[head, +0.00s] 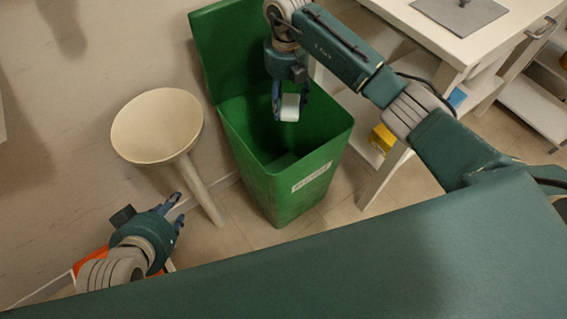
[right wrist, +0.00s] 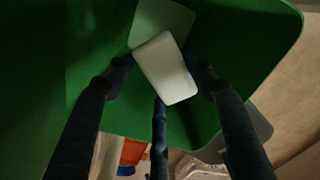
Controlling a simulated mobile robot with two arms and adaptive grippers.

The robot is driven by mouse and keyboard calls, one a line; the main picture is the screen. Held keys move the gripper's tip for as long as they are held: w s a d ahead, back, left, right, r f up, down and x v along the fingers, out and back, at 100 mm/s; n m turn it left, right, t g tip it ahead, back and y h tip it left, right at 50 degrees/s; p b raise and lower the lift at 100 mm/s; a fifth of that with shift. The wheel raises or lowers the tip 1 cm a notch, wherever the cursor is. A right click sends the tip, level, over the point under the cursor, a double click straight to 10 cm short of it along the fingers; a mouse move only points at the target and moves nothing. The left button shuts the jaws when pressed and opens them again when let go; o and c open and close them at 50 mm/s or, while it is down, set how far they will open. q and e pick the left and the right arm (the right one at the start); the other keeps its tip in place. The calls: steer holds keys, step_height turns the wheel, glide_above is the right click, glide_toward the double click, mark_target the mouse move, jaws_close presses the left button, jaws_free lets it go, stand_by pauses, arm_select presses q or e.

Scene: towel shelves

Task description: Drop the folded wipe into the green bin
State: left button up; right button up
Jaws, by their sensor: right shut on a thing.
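The folded wipe (head: 289,108) is a small pale, white-green block. My right gripper (head: 289,100) is shut on it and holds it over the mouth of the green bin (head: 283,199), within the rim's outline in the head view. In the right wrist view the wipe (right wrist: 166,68) sits between the fingers, with the green bin wall (right wrist: 95,40) around it. The bin's lid (head: 232,45) is tilted up against the wall, and a white label is on the bin's front. My left gripper (head: 177,210) is open and empty at the lower left.
A round cream stool or pedestal (head: 157,125) stands left of the bin. A white table (head: 455,38) with shelves is on the right, with a yellow box (head: 382,138) low beside its leg. An orange thing (head: 92,262) is partly hidden behind my left arm.

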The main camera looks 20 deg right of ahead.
arm_select(q)
steer(key=shift+w+d+r, duration=0.1)
steer(key=shift+w+r, duration=0.15)
steer(key=shift+w, duration=0.1)
arm_select(e)
steer(key=shift+f, duration=0.1)
steer(key=o, duration=1.1)
step_height(320, 180, up, 12)
arm_select(q)
steer(key=shift+s, duration=0.1)
